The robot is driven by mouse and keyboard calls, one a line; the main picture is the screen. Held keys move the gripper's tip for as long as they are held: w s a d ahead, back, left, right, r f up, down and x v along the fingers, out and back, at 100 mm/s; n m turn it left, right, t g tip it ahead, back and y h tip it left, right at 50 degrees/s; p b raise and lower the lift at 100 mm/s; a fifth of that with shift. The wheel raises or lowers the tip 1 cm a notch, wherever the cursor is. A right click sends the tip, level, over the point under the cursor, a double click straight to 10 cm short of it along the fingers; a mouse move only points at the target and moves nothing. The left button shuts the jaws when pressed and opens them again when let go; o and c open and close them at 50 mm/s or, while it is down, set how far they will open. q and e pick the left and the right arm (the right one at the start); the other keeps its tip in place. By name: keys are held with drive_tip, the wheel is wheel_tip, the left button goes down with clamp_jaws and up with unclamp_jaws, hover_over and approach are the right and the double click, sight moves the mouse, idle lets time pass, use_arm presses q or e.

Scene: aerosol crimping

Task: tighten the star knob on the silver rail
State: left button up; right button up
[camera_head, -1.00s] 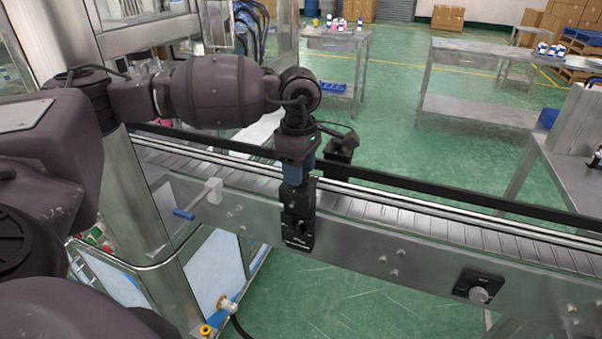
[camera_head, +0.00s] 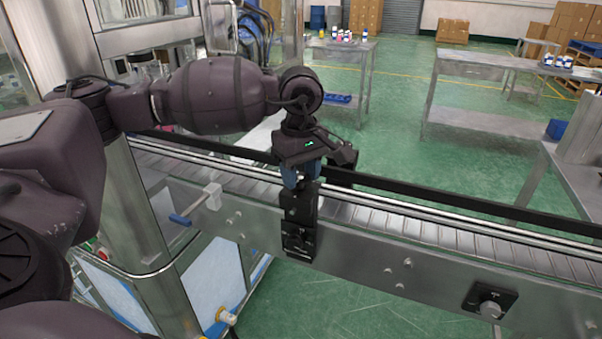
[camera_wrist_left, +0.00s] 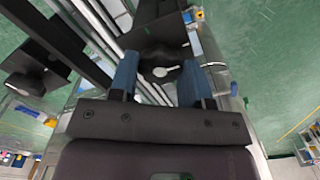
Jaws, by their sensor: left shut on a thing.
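My left gripper (camera_head: 302,183) points down at the top of a black bracket (camera_head: 299,222) on the near side of the conveyor. Its blue fingers also show in the left wrist view (camera_wrist_left: 160,82). They are shut on the dark star knob (camera_wrist_left: 160,57), one finger on each side of it, with a pale metal part at its middle. In the head view the knob is mostly hidden by the fingers. My right gripper is not in view.
The slatted conveyor belt (camera_head: 400,217) is empty. A black guide (camera_head: 440,198) runs along its far side, with a dark block behind my gripper. A round control knob (camera_head: 490,309) sits on the side panel at lower right. Steel tables (camera_head: 480,116) stand beyond.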

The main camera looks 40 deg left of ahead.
sight(301, 177)
use_arm(q)
drive_tip(key=o, duration=0.9)
drive_tip(key=shift+o, duration=0.2)
drive_tip(key=shift+r, duration=0.1)
wheel_tip(301, 177, up, 11)
drive_tip(key=shift+f, duration=0.2)
idle(0.4)
